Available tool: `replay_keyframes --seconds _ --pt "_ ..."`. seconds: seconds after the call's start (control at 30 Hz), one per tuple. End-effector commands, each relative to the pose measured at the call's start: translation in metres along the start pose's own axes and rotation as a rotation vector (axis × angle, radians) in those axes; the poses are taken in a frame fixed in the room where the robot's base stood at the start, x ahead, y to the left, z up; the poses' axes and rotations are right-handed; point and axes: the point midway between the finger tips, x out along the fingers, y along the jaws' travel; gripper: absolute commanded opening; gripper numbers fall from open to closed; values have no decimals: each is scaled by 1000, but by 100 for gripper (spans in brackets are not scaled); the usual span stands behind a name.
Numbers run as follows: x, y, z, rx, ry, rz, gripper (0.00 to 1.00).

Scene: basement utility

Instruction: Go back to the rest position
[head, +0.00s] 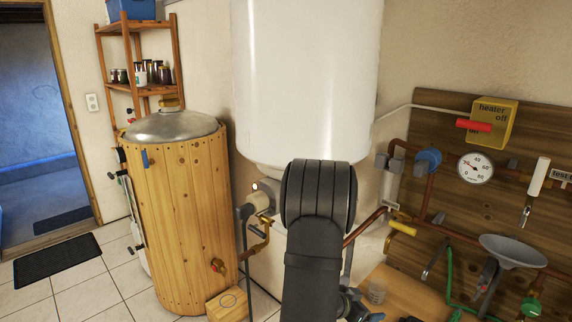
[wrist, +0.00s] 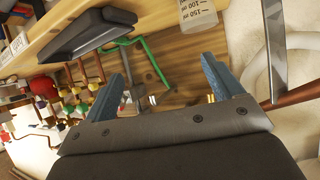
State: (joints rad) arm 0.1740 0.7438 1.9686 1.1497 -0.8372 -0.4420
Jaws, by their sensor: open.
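My gripper (wrist: 165,88) shows in the wrist view with its two blue-grey fingers wide apart and nothing between them. In the head view my dark arm rises at the lower middle, in front of the white tank (head: 305,80). The arm hides part of the bench. The beaker also shows at the top of the wrist view (wrist: 197,12), beyond the fingers and apart from them.
A wooden barrel (head: 185,215) with a metal lid stands left of the tank. Open tiled floor (head: 85,287) lies at the left.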

Motion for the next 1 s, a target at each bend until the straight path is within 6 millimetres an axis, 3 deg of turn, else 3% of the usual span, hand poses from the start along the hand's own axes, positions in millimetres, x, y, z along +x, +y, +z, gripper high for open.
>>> replay_keyframes --seconds 0.6,1.0 --pt "61 75 -57 40 2 69 85" --pt "80 109 -76 49 3 96 85"
